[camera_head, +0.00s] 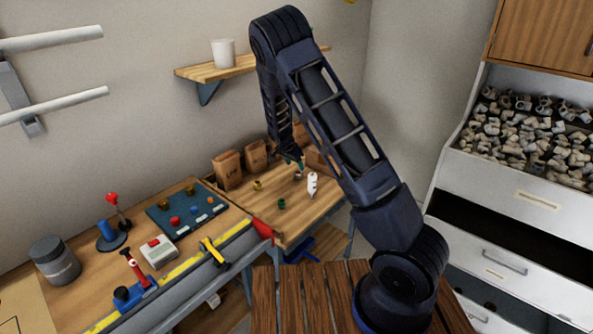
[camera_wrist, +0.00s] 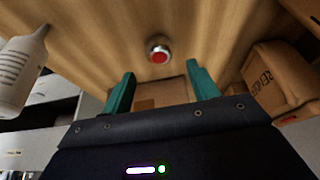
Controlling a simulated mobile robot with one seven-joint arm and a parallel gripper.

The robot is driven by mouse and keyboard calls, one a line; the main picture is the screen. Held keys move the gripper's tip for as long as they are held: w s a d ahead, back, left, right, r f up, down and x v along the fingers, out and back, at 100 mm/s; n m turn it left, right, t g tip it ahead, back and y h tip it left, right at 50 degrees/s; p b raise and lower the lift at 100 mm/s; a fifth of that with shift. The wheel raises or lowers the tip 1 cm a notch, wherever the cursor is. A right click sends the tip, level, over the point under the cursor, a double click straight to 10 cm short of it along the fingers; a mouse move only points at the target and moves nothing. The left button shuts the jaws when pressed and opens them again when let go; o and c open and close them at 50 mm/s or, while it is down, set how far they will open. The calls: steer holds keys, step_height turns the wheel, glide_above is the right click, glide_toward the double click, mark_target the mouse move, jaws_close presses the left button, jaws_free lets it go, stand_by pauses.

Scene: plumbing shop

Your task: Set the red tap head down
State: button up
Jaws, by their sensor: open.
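The red tap head (camera_wrist: 159,55) is a small round piece with a red centre and a pale metal rim. In the wrist view it rests on the wooden tabletop, just beyond my fingertips and roughly centred between them. My gripper (camera_wrist: 162,84) has two teal fingers spread wide, with nothing between them; they look apart from the tap head. In the head view my gripper (camera_head: 299,166) is low over the far wooden table, near the cardboard boxes. I cannot make out the tap head clearly there.
A white bottle (camera_head: 312,184) stands close to the gripper; it also shows in the wrist view (camera_wrist: 20,72). Cardboard boxes (camera_head: 228,170) line the table's back, one near my fingers (camera_wrist: 280,82). Small yellow (camera_head: 257,185) and green (camera_head: 281,204) pieces lie on the table.

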steer(key=v, duration=0.6)
steer(key=s+d+r+n+y, duration=0.2)
steer(key=s+d+r, duration=0.65)
steer(key=r, duration=0.25)
steer(key=s+d+r+n+y, duration=0.2)
steer(key=s+d+r, duration=0.6)
steer(key=r, duration=0.4)
steer(key=s+d+r+n, duration=0.2)
steer(key=s+r, duration=0.1)
steer(key=s, duration=0.9)
steer(key=s+d+r+n+t, duration=0.1)
steer(key=s+d+r+n, duration=0.2)
steer(key=s, duration=0.9)
steer(key=shift+s+h, duration=0.3)
steer(key=shift+s, duration=0.05)
steer(key=shift+r, duration=0.15)
